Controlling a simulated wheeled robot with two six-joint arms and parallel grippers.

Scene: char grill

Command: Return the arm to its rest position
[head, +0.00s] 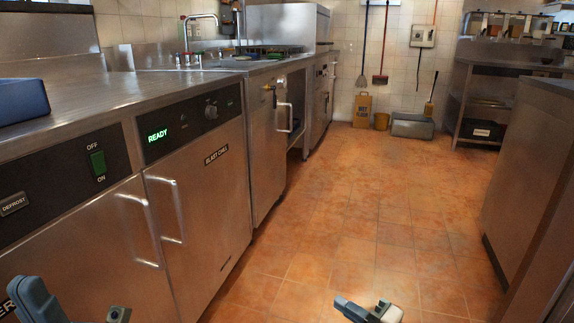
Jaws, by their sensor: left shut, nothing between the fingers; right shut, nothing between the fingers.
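My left gripper (118,314) is at the bottom left edge, in front of the steel cabinets, mostly cut off by the frame. A blue-grey part of my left arm (35,300) shows beside it. My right gripper (366,311) is low at the bottom centre, over the tiled floor, and also partly cut off. Both are shut, and neither holds anything that I can see. Both are apart from the counter and its doors.
A steel counter (180,80) with a blast chiller (215,170) runs along the left. A blue object (20,102) lies on it. A steel cabinet (535,165) stands at right. The orange tiled floor (350,210) between is clear.

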